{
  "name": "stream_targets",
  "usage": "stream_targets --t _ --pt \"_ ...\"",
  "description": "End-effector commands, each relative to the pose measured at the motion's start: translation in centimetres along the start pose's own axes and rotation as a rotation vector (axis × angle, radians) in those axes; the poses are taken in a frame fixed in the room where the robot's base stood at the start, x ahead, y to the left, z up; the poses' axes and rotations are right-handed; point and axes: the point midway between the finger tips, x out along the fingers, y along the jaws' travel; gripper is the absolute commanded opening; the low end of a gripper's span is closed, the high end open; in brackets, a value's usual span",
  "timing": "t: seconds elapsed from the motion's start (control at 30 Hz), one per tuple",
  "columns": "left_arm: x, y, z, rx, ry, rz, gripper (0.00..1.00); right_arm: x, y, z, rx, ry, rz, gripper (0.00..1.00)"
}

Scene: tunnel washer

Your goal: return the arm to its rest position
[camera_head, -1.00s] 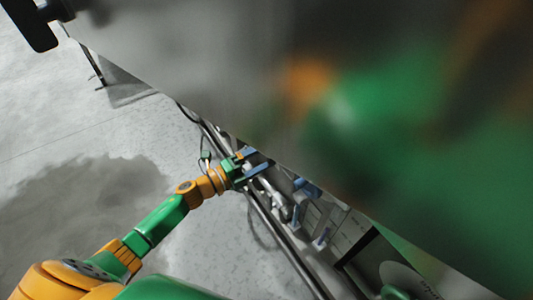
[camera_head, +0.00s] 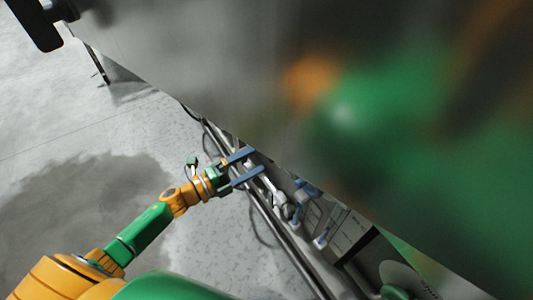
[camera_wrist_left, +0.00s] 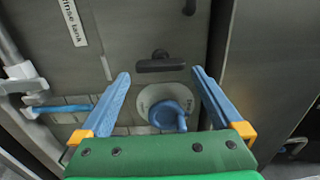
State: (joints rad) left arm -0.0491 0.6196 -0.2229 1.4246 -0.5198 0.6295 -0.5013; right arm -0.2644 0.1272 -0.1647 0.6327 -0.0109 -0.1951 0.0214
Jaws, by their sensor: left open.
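My left arm comes in from the lower left in the head view, green and orange. Its gripper (camera_head: 251,161) is open and empty, with two blue fingers held apart near the metal pipes along the machine's side. In the left wrist view, the open fingers (camera_wrist_left: 161,73) point towards a grey panel (camera_wrist_left: 118,30). A blue knob (camera_wrist_left: 168,114) on a round pale base shows between them, and I see no finger touching it. My right gripper is not in view.
A large, blurred reflective grey surface (camera_head: 200,50) fills the head view's upper right. Metal pipes (camera_head: 285,238) run diagonally below it. The wrist view shows a black handle (camera_wrist_left: 160,66) and a blue lever (camera_wrist_left: 62,108). Grey floor (camera_head: 60,130) lies open on the left.

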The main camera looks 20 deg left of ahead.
Motion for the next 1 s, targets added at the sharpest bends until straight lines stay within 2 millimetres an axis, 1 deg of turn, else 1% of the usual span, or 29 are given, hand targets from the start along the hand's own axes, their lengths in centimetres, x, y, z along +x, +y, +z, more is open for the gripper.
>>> stream_targets --t 0.03,0.1,0.2,0.57,0.63,0.67,0.73,0.77,0.8,0.83,0.87,0.9,0.97,1.0 --pt "-1.0 0.0 -0.1 -0.001 0.001 0.003 1.0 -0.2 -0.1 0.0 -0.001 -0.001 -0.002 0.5" --pt "-1.9 0.0 0.0 -0.001 0.0 0.002 1.0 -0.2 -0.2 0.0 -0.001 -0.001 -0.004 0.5" --pt "-2.6 0.0 0.0 -0.001 0.0 -0.001 1.0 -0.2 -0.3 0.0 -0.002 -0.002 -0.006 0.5" --pt "-2.7 0.0 0.0 0.0 0.001 -0.001 1.0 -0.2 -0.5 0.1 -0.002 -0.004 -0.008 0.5" --pt "-2.8 0.5 0.3 -0.024 -0.02 0.007 1.0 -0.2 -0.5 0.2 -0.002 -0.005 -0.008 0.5" --pt "-2.9 1.2 0.7 -0.057 -0.05 0.02 1.0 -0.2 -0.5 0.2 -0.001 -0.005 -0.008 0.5" --pt "-3.9 4.8 2.4 -0.212 -0.184 0.077 1.0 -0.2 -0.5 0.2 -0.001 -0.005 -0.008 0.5" --pt "-4.8 7.2 3.2 -0.306 -0.266 0.112 1.0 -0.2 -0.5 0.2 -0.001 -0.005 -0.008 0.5" --pt "-6.3 10.8 3.9 -0.448 -0.389 0.167 1.0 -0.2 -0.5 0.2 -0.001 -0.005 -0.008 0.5" --pt "-7.7 13.7 4.0 -0.557 -0.484 0.21 1.0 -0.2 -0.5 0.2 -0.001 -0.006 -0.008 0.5" --pt "-9.3 16.5 3.8 -0.661 -0.576 0.254 1.0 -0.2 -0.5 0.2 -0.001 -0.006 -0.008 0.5" --pt "-11.3 19.9 3.1 -0.784 -0.688 0.307 1.0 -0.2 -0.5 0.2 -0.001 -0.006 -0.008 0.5" --pt "-14.2 24.1 1.3 -0.943 -0.837 0.382 1.0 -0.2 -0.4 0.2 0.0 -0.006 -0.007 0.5" --pt "-16.1 26.5 -0.2 -1.032 -0.925 0.429 1.0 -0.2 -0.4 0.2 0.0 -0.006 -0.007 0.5"
